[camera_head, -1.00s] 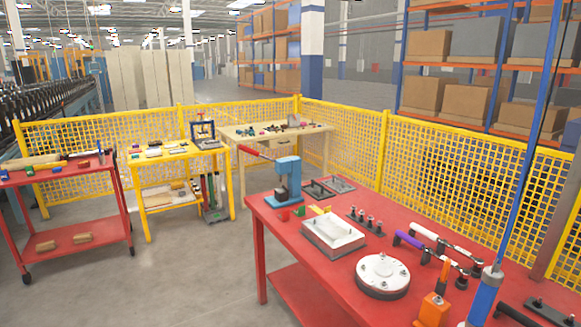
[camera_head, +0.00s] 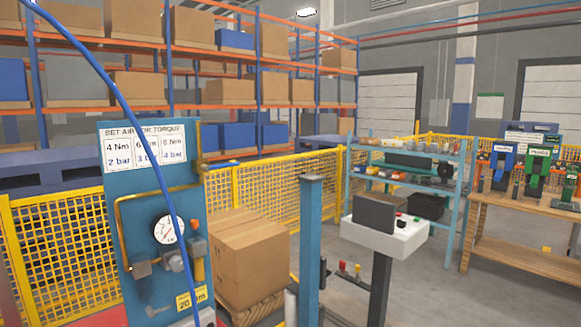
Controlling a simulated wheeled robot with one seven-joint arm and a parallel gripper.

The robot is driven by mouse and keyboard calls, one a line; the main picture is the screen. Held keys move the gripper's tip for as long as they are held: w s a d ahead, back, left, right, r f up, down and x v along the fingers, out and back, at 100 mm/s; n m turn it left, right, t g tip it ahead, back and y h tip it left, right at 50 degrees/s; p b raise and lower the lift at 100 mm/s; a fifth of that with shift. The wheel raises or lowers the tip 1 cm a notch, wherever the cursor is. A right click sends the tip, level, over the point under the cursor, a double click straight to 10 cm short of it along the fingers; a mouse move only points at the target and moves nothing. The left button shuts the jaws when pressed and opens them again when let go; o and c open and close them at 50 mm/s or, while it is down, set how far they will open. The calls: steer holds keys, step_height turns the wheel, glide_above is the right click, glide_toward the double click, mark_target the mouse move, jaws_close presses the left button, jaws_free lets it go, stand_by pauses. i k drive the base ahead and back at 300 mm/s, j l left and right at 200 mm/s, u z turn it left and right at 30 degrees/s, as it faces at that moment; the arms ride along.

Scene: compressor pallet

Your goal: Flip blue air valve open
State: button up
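A blue air panel (camera_head: 151,205) stands at the left in the head view. It carries a round white pressure gauge (camera_head: 168,229), brass-coloured pipe (camera_head: 120,225) and a grey fitting (camera_head: 141,268). A small grey-blue lever-like part (camera_head: 158,310) sits low on the panel; I cannot tell if it is the air valve's handle or how it is set. A blue hose (camera_head: 120,95) runs down across the panel and hides part of it. A yellow tag reading 20 (camera_head: 190,299) is at the panel's lower right. My gripper is not in view.
A cardboard box (camera_head: 250,260) on a pallet stands right of the panel. A blue post (camera_head: 310,240) and a grey-white console (camera_head: 384,236) stand further right. Behind are yellow mesh fencing (camera_head: 270,195), a teal shelf (camera_head: 455,185) and a wooden bench (camera_head: 520,255). Grey floor (camera_head: 440,295) shows at right.

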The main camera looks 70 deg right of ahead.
mark_target(205, 167)
steer(key=z, duration=1.75)
